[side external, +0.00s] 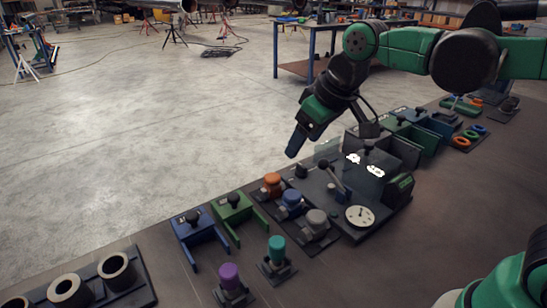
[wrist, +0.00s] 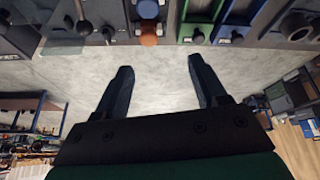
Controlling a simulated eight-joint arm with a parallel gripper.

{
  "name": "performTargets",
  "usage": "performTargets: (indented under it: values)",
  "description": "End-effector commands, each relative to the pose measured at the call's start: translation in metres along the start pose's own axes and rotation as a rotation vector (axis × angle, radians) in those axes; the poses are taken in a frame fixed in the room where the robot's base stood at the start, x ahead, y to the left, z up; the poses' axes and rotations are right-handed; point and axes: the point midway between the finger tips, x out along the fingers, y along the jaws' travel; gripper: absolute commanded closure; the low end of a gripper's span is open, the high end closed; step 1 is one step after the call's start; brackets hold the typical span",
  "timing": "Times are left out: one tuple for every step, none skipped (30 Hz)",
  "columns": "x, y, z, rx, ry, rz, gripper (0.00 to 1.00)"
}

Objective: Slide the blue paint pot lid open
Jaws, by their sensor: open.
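No part is clearly marked as the paint pot lid. A blue U-shaped slide with a black knob (side external: 200,232) lies at the front left of the bench in the side view. It also shows at the top of the wrist view (wrist: 232,28). A round blue cap (side external: 291,199) stands between an orange and a grey cap, and a blue box (side external: 437,124) is at the far right. My gripper (side external: 297,143) is open and empty, pointing down above the bench's far edge. In the wrist view its two dark fingers (wrist: 160,64) are apart with only floor between them.
A green slide (side external: 233,209) is beside the blue one. Orange (side external: 272,182), grey (side external: 316,219), teal (side external: 277,248) and purple (side external: 229,277) caps stand nearby. A panel with a lever and dial (side external: 360,215) is below my arm. Black rings (side external: 69,291) are front left.

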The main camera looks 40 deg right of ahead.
Motion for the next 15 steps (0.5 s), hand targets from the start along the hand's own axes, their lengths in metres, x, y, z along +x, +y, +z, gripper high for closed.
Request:
performTargets:
  values:
    - [0.004, -0.009, -0.017, -0.042, -0.03, -0.015, 0.35]
    - [0.006, -0.014, -0.025, -0.066, -0.049, -0.023, 0.35]
    - [0.01, -0.021, -0.036, -0.097, -0.074, -0.034, 0.35]
    - [0.014, -0.026, -0.043, -0.121, -0.093, -0.041, 0.35]
    - [0.018, -0.032, -0.05, -0.145, -0.112, -0.049, 0.35]
    - [0.023, -0.04, -0.059, -0.177, -0.137, -0.059, 0.35]
    - [0.028, -0.046, -0.065, -0.202, -0.155, -0.067, 0.35]
    - [0.033, -0.053, -0.07, -0.226, -0.174, -0.074, 0.35]
    - [0.041, -0.062, -0.077, -0.258, -0.199, -0.084, 0.35]
    - [0.047, -0.069, -0.082, -0.282, -0.217, -0.09, 0.35]
    - [0.053, -0.077, -0.085, -0.308, -0.236, -0.098, 0.35]
    - [0.061, -0.086, -0.089, -0.339, -0.26, -0.106, 0.35]
    - [0.068, -0.094, -0.092, -0.364, -0.277, -0.113, 0.35]
    - [0.074, -0.101, -0.093, -0.386, -0.295, -0.119, 0.35]
    - [0.082, -0.11, -0.095, -0.415, -0.317, -0.127, 0.35]
